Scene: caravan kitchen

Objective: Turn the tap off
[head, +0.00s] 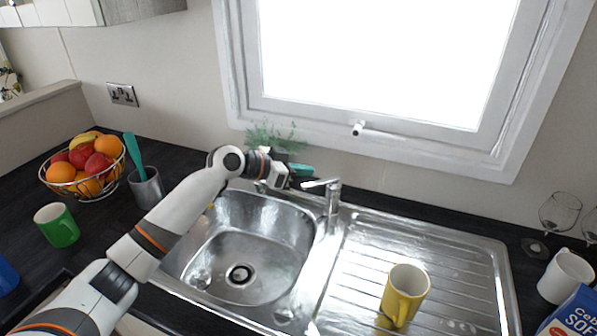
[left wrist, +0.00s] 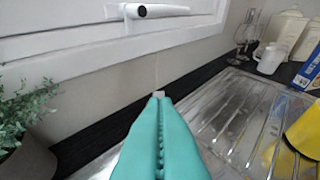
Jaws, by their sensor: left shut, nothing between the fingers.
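The chrome tap (head: 333,201) stands at the back edge of the steel sink (head: 305,215), between the bowl and the drainer. Its lever points left from the top. I see no clear stream of water. My left gripper (head: 303,169) is behind the sink bowl, just left of and behind the tap's lever. Its teal fingers are shut together with nothing between them, as the left wrist view (left wrist: 158,122) also shows. A small grey tip (left wrist: 158,94) shows just beyond the fingertips there; I cannot tell if it is the tap. My right gripper is not in view.
A yellow mug (head: 405,293) stands on the drainer. A potted plant (head: 272,137) is behind my left gripper, below the window. A fruit basket (head: 84,170), a utensil pot (head: 146,186) and a green mug (head: 57,225) are on the left counter. A white mug (head: 565,277) is at right.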

